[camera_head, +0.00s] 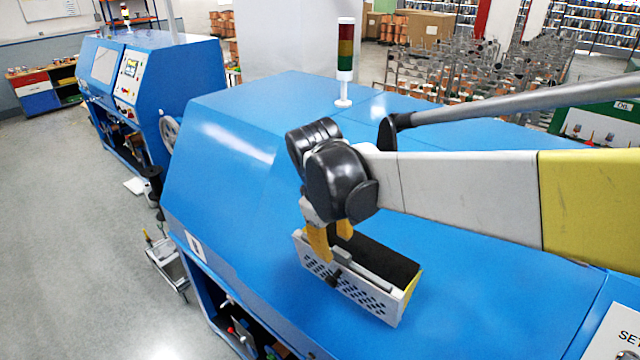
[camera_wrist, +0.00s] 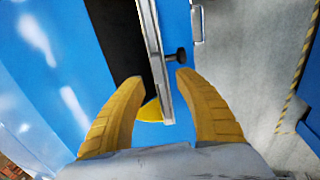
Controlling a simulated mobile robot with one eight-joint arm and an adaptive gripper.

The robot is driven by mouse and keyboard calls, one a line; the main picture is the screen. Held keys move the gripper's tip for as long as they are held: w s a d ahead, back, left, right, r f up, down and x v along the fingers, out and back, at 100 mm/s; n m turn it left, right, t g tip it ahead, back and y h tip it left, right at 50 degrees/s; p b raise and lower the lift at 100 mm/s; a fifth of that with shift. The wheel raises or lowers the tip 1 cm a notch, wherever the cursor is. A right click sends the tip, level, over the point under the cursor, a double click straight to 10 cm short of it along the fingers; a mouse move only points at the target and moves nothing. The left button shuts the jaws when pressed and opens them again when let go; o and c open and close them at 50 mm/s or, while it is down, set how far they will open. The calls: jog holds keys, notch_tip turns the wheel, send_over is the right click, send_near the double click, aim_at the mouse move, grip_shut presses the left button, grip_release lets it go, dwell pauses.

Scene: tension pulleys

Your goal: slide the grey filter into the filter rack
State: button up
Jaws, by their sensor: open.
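The filter rack (camera_head: 398,303) is an open-topped box with a perforated pale front wall, a dark inside and a yellow right end. It sits on the sloping blue machine top. A grey strip (camera_head: 368,268), which seems to be the grey filter, shows along its front side inside; I cannot tell how far in it sits. In the wrist view a long grey edge (camera_wrist: 157,55) runs between my fingers, with a black knob (camera_wrist: 177,56) on its right. My gripper (camera_head: 332,243) has yellow fingers at the rack's left end. In the wrist view the fingers (camera_wrist: 158,85) are apart, one each side of the edge.
The blue machine (camera_head: 235,150) spreads around the rack, with a signal lamp (camera_head: 345,60) standing behind. A second blue machine (camera_head: 185,80) stands at far left. The grey floor (camera_head: 80,220) is mostly open. A small metal cart (camera_head: 168,262) stands beside the machine.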

aim_at(337, 249)
jog(key=shift+x, duration=2.55)
jog(key=shift+r, duration=0.1)
grip_shut()
